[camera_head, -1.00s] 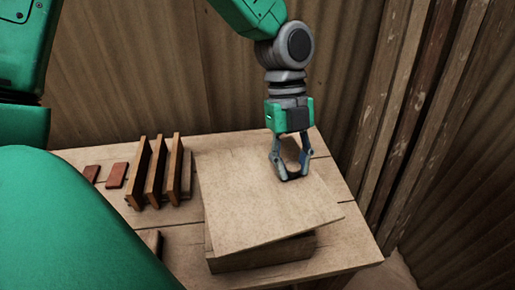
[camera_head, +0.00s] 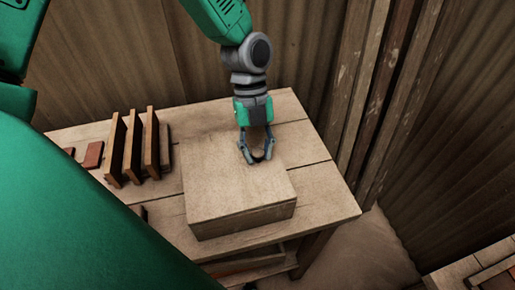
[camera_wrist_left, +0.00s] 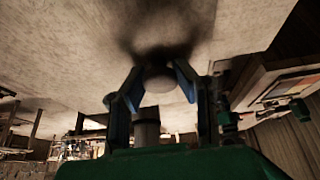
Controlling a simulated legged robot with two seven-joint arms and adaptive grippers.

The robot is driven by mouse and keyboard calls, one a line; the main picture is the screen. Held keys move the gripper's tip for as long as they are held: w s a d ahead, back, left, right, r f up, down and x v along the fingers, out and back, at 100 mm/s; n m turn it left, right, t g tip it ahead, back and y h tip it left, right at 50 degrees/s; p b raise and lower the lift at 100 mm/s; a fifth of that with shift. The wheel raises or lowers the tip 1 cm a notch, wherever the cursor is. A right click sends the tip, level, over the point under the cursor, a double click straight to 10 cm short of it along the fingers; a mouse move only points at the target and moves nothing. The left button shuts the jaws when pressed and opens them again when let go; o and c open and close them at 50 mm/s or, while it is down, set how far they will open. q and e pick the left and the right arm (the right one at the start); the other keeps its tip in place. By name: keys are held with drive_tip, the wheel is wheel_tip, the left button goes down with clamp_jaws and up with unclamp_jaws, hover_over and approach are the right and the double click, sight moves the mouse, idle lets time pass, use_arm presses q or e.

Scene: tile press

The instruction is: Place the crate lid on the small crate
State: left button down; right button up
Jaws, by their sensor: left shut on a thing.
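The crate lid (camera_head: 225,180) is a flat pale wooden board lying over the small crate (camera_head: 245,221). Its edges look lined up with the crate's sides, and I see no clear gap between them. My left gripper (camera_head: 257,158) is at the lid's far right part, shut on the lid's knob. In the left wrist view the round knob (camera_wrist_left: 158,80) sits between the fingertips, and the lid's surface (camera_wrist_left: 70,50) fills the upper part. The crate's inside is hidden under the lid. My right gripper is not in view.
The wooden table (camera_head: 320,185) carries a rack of upright wooden boards (camera_head: 133,148) left of the crate. Reddish tiles (camera_head: 93,155) lie farther left. Corrugated walls (camera_head: 150,50) stand close behind. A shelf (camera_head: 245,262) shows under the table. Bare table remains right of the crate.

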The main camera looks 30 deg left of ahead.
use_arm(q)
drive_tip(key=shift+d+r, duration=0.1)
drive_tip(key=shift+d, duration=0.3)
drive_tip(key=shift+d+f, duration=0.15)
drive_tip(key=shift+f, duration=0.05)
drive_tip(key=c, duration=1.4)
unclamp_jaws()
drive_tip(key=shift+c, duration=0.2)
drive_tip(key=shift+o, duration=0.7)
drive_tip(key=shift+a, duration=0.5)
drive_tip(key=v, duration=1.2)
drive_tip(key=shift+d+r, duration=0.2)
drive_tip(key=shift+r, duration=0.05)
drive_tip(key=shift+d, duration=0.2)
